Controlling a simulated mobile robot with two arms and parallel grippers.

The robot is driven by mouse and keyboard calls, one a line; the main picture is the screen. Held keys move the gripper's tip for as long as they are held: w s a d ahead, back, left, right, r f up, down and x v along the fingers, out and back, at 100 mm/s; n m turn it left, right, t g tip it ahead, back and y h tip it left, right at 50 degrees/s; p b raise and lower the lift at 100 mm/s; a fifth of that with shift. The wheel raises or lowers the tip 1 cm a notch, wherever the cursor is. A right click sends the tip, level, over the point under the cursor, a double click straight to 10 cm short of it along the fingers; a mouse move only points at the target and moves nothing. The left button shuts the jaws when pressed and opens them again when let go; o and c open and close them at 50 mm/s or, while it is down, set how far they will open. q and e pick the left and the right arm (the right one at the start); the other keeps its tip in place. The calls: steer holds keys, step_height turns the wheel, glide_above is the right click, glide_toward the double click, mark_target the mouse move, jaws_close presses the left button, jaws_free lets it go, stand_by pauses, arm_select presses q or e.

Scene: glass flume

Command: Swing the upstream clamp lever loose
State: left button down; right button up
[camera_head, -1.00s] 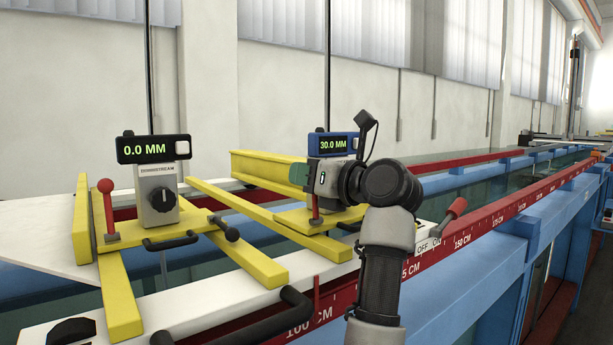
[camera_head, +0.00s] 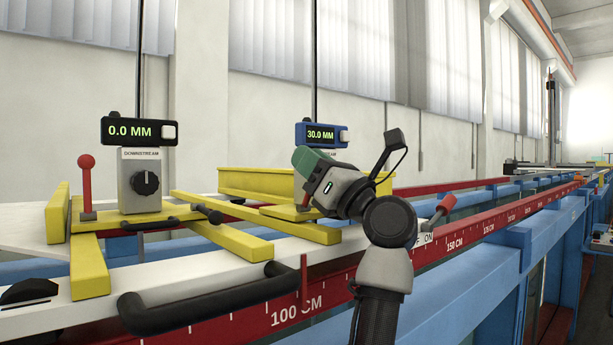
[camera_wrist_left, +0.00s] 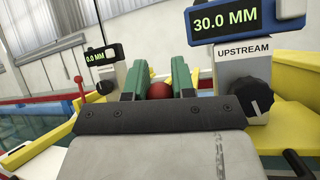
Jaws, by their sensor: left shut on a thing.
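The upstream gauge (camera_head: 320,135) has a blue-framed display reading 30.0 MM; in the wrist view it stands to the right (camera_wrist_left: 240,70), with UPSTREAM on its body. My left gripper (camera_head: 304,160) is in front of it, tilted, its green fingers shut on the red ball knob (camera_wrist_left: 160,91) of the upstream clamp lever. In the head view the fingers hide the knob; a short red piece of the lever (camera_head: 306,202) shows below them. The lever's exact angle is hard to tell. My right gripper is not in view.
The downstream gauge (camera_head: 145,180), reading 0.0 MM, stands left with its own upright red-knobbed lever (camera_head: 87,185). Yellow bars (camera_head: 222,238) and a black handle (camera_head: 210,300) lie near. A red-gripped switch lever (camera_head: 445,206) beside an ON label is right of my wrist.

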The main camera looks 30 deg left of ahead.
arm_select(q)
steer(key=shift+d+y, duration=0.15)
steer(key=shift+y, duration=0.15)
steer(key=c, duration=0.9)
jaws_free()
steer(key=shift+f, duration=0.1)
